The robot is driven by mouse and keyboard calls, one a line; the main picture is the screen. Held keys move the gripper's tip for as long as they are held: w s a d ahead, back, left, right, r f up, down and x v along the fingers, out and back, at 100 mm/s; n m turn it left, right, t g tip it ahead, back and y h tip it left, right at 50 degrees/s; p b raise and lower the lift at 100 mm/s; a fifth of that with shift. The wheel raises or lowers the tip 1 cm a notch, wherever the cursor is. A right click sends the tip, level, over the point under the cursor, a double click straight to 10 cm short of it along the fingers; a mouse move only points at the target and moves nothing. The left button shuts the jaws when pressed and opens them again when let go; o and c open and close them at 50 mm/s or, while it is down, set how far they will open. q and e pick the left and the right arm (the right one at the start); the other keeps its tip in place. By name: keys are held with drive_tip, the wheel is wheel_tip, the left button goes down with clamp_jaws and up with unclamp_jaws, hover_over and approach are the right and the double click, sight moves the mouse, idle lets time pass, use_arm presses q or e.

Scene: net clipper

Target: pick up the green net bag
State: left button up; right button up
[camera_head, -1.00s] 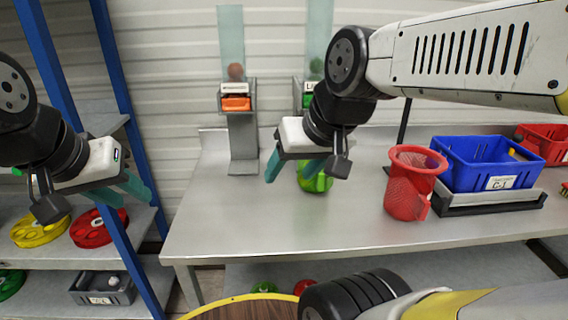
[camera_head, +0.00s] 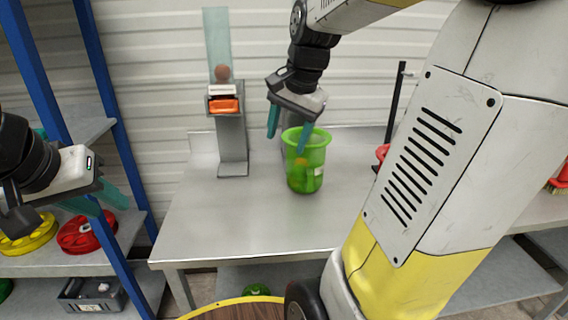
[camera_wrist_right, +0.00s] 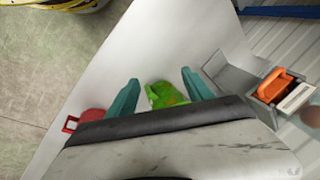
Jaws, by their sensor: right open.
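In the right wrist view the bag (camera_wrist_right: 165,96) shows between the two teal fingers. My right gripper (camera_head: 288,132) points down at the bag's rim, its fingers apart. One finger overlaps the rim in the head view; I cannot tell whether it touches. In the right wrist view the right gripper (camera_wrist_right: 160,77) is open and holds nothing. My left gripper (camera_head: 95,202) is at the left edge by the shelf, away from the bag; its jaw gap is unclear.
A grey stand with an orange block (camera_head: 225,106) stands behind the bag to the left. A red net bag (camera_wrist_right: 92,115) shows in the right wrist view, partly hidden. My right arm covers the table's right side. The table's left front (camera_head: 220,225) is clear.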

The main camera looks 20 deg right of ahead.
drive_tip(key=w+d+f+m+g, duration=0.2)
drive_tip(key=w+d+f+m, duration=0.3)
drive_tip(key=w+d+m, duration=0.35)
drive_tip(key=m+g+h, duration=0.1)
drive_tip(key=m, duration=0.2)
approach(310, 171)
drive_tip(key=shift+w+d+f, duration=0.15)
drive_tip(key=shift+d+f, duration=0.05)
drive_tip(key=shift+d, duration=0.05)
drive_tip(key=f, duration=0.7)
drive_tip(key=shift+a+f, duration=0.25)
drive_tip(key=shift+a, duration=0.05)
drive_tip(key=shift+w, duration=0.1)
clamp_jaws()
